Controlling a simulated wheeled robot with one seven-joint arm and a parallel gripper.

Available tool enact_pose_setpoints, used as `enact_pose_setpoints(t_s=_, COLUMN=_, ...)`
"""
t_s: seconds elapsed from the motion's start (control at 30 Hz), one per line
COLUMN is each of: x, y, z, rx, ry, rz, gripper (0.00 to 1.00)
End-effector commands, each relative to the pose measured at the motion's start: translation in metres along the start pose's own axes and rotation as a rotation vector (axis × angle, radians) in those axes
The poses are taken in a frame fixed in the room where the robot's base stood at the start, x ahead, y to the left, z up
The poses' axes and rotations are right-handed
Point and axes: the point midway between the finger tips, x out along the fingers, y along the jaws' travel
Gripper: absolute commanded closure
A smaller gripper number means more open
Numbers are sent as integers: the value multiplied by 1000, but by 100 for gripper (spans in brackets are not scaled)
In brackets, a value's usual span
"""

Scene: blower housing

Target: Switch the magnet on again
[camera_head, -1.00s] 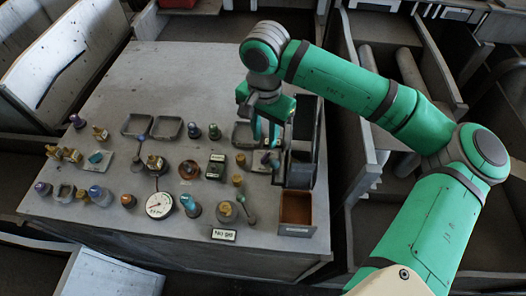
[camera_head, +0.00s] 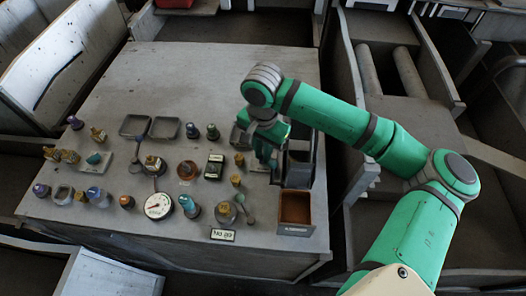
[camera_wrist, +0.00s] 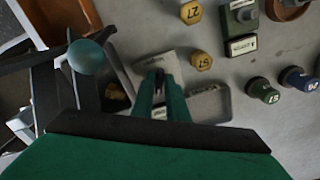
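I cannot identify the magnet or its switch with certainty. A pale grey plate (camera_wrist: 160,62) lies flat on the table under my fingertips in the wrist view; it is partly hidden in the head view (camera_head: 260,165). My gripper (camera_wrist: 160,78) points down at this plate, its two green fingers close together. A small dark part shows between the fingertips, and a small white label (camera_wrist: 160,112) shows behind them. Whether the fingers grip the dark part cannot be told. The gripper also shows at the table's right side in the head view (camera_head: 264,158).
A dark upright frame (camera_head: 302,160) stands close right of my gripper. A teal ball (camera_wrist: 88,57) is near it in the wrist view. The back of the table is clear.

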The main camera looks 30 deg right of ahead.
Motion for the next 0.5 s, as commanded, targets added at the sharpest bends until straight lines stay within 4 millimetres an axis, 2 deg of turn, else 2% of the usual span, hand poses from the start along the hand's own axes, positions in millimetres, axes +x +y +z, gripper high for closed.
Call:
enact_pose_setpoints(t_s=0.23, x=0, y=0, z=0, rx=9, ry=0, rz=1, gripper=100)
enact_pose_setpoints(t_s=0.5, x=0, y=0, z=-1, rx=130, ry=1, rz=1, gripper=100)
